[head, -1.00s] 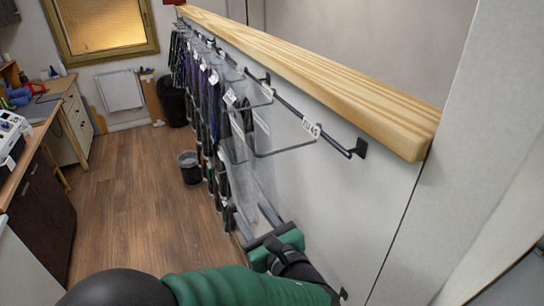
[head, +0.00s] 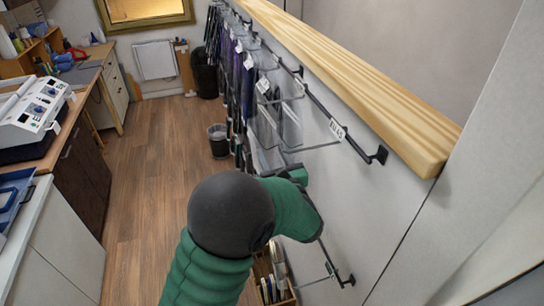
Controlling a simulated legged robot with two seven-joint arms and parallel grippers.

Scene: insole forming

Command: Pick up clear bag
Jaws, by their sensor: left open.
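Clear bags (head: 290,122) hang in a row from the dark rail on the grey wall panel, in the head view. The nearest ones look transparent, and dark items show in or behind them. My left gripper (head: 268,170) is raised beside the wall, just below these near bags. It is open and seems empty. My green arm and dark elbow hide part of it, and I cannot tell whether its fingers touch a bag. My right gripper is not in view.
A dark rail (head: 340,130) with a white size tag runs under the wooden ledge (head: 360,90). A bin (head: 219,142) stands on the floor. The wooden floor at left is clear.

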